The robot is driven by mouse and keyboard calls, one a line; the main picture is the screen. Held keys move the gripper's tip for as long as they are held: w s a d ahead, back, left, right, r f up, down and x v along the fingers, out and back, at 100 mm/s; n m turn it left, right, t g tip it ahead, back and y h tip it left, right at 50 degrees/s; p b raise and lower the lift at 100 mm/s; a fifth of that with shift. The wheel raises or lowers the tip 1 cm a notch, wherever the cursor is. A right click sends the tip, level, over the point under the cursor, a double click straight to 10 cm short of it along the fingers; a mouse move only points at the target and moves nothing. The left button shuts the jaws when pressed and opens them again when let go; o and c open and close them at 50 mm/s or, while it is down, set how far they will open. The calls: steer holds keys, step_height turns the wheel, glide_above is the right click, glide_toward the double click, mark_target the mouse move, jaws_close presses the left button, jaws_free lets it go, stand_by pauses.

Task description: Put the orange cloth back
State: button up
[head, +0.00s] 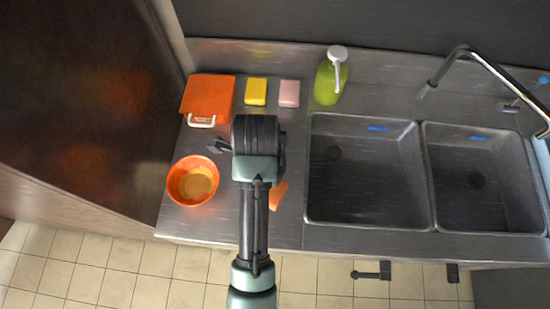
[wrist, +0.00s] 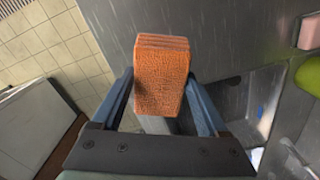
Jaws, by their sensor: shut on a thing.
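The orange cloth (wrist: 160,75) is a folded, textured block in the wrist view. My gripper (wrist: 159,82) is shut on it, with one blue-grey finger on each side. In the head view a small piece of the orange cloth (head: 277,196) shows just right of my arm, over the steel counter. My arm hides the rest of it and the fingers. I cannot tell how high the cloth is above the counter.
An orange box with a white handle (head: 207,97) stands at the back left, with an orange bowl (head: 174,184) nearer the front. A yellow sponge (head: 256,91), a pink sponge (head: 289,93) and a green pump bottle (head: 328,82) line the back. Two sink basins (head: 365,170) lie right.

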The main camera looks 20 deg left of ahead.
steer(key=shift+w+f, duration=0.1)
steer(key=shift+w, duration=0.05)
steer(key=f, duration=0.6)
steer(key=f+p, duration=0.1)
steer(key=f, duration=0.2)
steer(key=shift+s+f, duration=0.25)
steer(key=shift+s, duration=0.1)
steer(key=o, duration=1.1)
step_height(320, 180, up, 12)
steer(key=shift+r, duration=0.1)
steer(key=shift+w, duration=0.15)
